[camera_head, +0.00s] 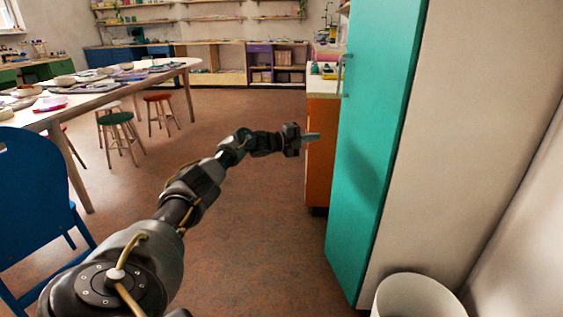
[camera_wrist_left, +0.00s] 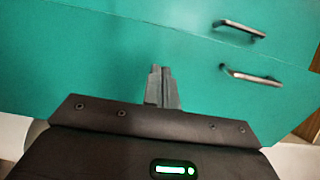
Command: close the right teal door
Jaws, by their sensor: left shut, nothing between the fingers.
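The teal door (camera_head: 375,130) is the tall front of a cabinet at the right in the head view, with a slim handle (camera_head: 341,75) at its left edge. The left wrist view shows two teal panels parted by a thin slanting seam, the upper one (camera_wrist_left: 190,32) and the lower one (camera_wrist_left: 220,95). Each has a dark bar handle, one above the seam (camera_wrist_left: 240,28) and one below (camera_wrist_left: 252,77). My left gripper (camera_head: 312,137) is shut and empty, in front of the teal panels; I cannot tell whether its fingertips (camera_wrist_left: 161,70) touch. My right gripper is out of view.
A white bin (camera_head: 420,297) stands by the cabinet's cream side (camera_head: 470,130). An orange cupboard (camera_head: 320,150) stands beyond the teal door. A long table (camera_head: 95,95), stools and a blue chair (camera_head: 35,190) are at the left. The floor between is open.

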